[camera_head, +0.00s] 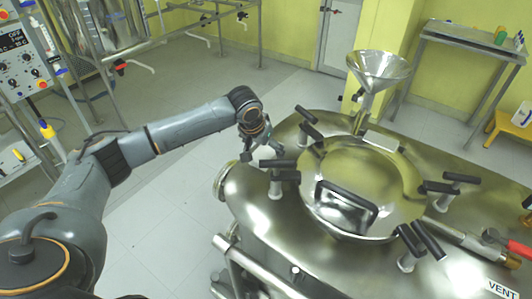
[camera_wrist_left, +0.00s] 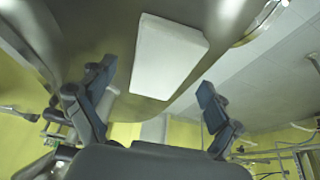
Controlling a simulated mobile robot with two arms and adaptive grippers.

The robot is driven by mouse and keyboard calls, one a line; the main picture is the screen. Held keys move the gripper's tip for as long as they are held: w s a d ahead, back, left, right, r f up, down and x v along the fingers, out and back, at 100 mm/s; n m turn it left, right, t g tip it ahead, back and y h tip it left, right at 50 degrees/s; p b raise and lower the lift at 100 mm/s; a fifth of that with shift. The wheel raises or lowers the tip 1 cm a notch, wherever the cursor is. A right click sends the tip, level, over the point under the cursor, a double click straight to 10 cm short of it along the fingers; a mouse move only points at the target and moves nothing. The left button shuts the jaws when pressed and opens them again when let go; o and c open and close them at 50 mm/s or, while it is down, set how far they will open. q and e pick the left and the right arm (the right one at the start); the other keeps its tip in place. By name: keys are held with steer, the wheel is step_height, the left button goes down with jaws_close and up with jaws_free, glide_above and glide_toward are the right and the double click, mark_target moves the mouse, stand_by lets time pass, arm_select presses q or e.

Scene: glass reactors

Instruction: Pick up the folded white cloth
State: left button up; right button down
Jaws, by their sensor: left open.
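My right gripper is not in view.
The hatch (camera_head: 362,185) has black clamp handles around it. A pipe with a red-handled valve (camera_head: 492,238) is at the right. A steel side table (camera_head: 474,42) stands at the back right. Floor left of the reactor is clear.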

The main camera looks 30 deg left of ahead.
mark_target(265, 152)
arm_select(q)
steer(key=shift+w+f, duration=0.2)
steer(key=shift+f, duration=0.25)
steer(key=shift+s, duration=0.1)
steer(key=shift+c, duration=0.5)
steer(key=c, duration=1.1)
steer(key=shift+c, duration=0.2)
step_height(265, 152, up, 10)
steer(key=o, duration=0.6)
steer(key=shift+r, duration=0.1)
steer(key=c, duration=0.5)
steer(key=shift+r, duration=0.1)
